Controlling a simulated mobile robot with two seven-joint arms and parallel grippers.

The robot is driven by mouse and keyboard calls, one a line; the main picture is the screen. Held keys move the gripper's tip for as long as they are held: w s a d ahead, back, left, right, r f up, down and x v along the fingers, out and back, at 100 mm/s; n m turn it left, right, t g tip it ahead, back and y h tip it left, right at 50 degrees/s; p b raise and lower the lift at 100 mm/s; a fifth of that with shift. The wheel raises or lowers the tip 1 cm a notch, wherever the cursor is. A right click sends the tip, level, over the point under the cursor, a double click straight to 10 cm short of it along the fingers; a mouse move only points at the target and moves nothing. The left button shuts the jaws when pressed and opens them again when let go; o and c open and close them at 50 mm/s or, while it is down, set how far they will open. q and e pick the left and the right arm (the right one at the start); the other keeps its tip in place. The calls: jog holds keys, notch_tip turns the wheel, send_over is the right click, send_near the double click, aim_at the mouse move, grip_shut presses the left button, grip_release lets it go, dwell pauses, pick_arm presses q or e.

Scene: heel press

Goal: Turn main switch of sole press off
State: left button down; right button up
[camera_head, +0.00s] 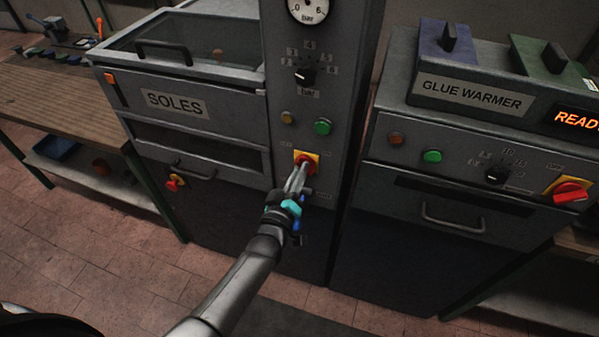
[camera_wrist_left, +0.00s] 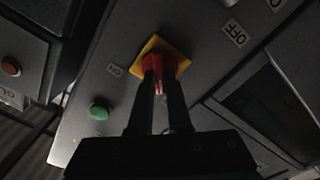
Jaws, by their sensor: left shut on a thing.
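The main switch (camera_head: 306,164) is a red rotary handle on a yellow plate, low on the grey press column with the pressure gauge. My left gripper (camera_head: 297,182) reaches it from the front and covers part of it in the head view. In the left wrist view my left gripper (camera_wrist_left: 158,88) has its two dark fingers shut on the red handle (camera_wrist_left: 158,70), one on each side. An OFF label (camera_wrist_left: 235,32) lies to the upper right of the yellow plate (camera_wrist_left: 161,45). The exact handle angle is partly hidden by the fingers. My right gripper is not in view.
A green button (camera_head: 322,127), an amber lamp (camera_head: 287,117) and a black bar knob (camera_head: 304,76) sit above the switch. The SOLES unit (camera_head: 190,135) stands to the left. The glue warmer (camera_head: 470,180), with its own red switch (camera_head: 571,193), stands to the right.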

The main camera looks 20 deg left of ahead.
pick_arm(q)
jog(key=shift+n, duration=0.4)
jog(key=c, duration=0.9)
grip_release()
jog(key=shift+o, duration=0.2)
jog(key=s+p, duration=0.1)
jog(key=s, duration=1.4)
jog(key=shift+a, duration=0.3)
